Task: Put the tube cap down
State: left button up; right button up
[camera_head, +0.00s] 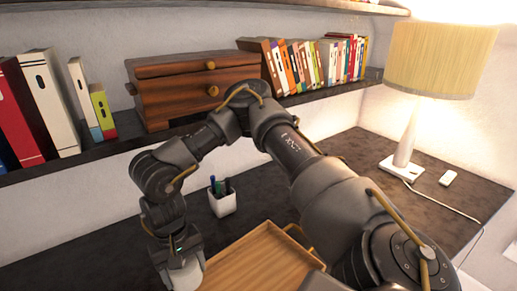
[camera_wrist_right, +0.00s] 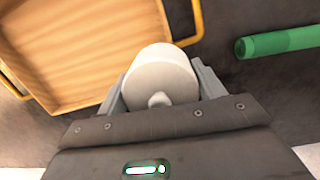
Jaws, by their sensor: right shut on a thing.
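My right gripper (camera_head: 183,268) is at the lower left of the head view, pointing down beside the wooden tray's left side. In the right wrist view the gripper (camera_wrist_right: 161,88) is shut on a white, round, cylindrical piece, the tube cap (camera_wrist_right: 160,72), with a small knob facing the camera. Its fingers press on both sides. A green tube (camera_wrist_right: 280,42) lies on the dark desk to the right in the wrist view, apart from the cap. My left gripper is not in view.
The wooden tray (camera_head: 262,262) with brass handles is close to the gripper. A white pen cup (camera_head: 222,203) stands behind it. A lamp (camera_head: 405,150) stands on the dark desk at right. A shelf with books and a wooden box (camera_head: 195,90) runs above. Desk left of the gripper looks clear.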

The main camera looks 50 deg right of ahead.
aim_at(193, 273)
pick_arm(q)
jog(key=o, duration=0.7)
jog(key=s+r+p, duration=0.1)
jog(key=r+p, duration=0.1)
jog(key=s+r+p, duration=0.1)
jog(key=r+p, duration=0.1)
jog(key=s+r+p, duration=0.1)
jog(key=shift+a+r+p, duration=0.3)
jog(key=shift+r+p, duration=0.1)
pick_arm(e)
jog(key=s+r+m, duration=0.1)
jog(key=s+r, duration=0.1)
jog(key=s+r+m, duration=0.1)
jog(key=s, duration=0.1)
jog(key=shift+s+a+r+m, duration=0.15)
jog(key=shift+s+r+m, duration=0.1)
jog(key=shift+r+m, duration=0.15)
pick_arm(q)
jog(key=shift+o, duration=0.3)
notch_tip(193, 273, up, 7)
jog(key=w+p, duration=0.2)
jog(key=p, duration=0.5)
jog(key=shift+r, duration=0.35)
pick_arm(e)
jog(key=s+r+m+t+y, duration=0.1)
jog(key=s+r+m, duration=0.4)
jog(key=s+m, duration=0.1)
jog(key=shift+s+a+r, duration=0.15)
jog(key=shift+s+a, duration=0.1)
jog(key=shift+s, duration=0.3)
